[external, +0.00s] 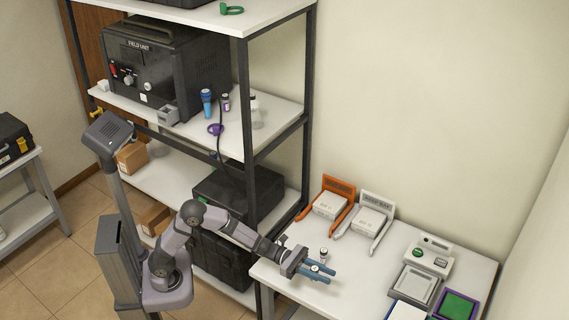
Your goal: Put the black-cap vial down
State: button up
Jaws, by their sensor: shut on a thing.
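My gripper (330,275) reaches over the left part of the white table, with its blue fingers pointing right. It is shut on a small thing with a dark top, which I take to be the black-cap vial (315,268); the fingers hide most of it. I cannot tell whether its bottom touches the table. Another small pale vial with a dark top (323,254) shows upright just behind the fingers.
The white table (350,290) is bare to the right of my gripper. An orange holder (340,187) and a white holder (384,202) stand at the back. A grey-green device (432,250) and trays (413,285) fill the right side. A shelf rack (248,100) stands to the left.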

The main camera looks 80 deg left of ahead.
notch_tip(320, 180, up, 4)
jog(key=shift+f, duration=0.25)
jog(key=m+g+h+p, duration=0.2)
jog(key=g+p, duration=0.1)
jog(key=p, duration=1.8)
send_over(256, 264)
jog(key=f, duration=0.6)
jog(key=w+f, duration=0.1)
jog(key=f, duration=0.2)
jog(key=shift+d+f, duration=0.15)
jog(key=shift+d, duration=0.05)
jog(key=shift+s+a+f+t, duration=0.15)
jog(key=shift+s+a+t, duration=0.15)
jog(key=shift+s, duration=0.25)
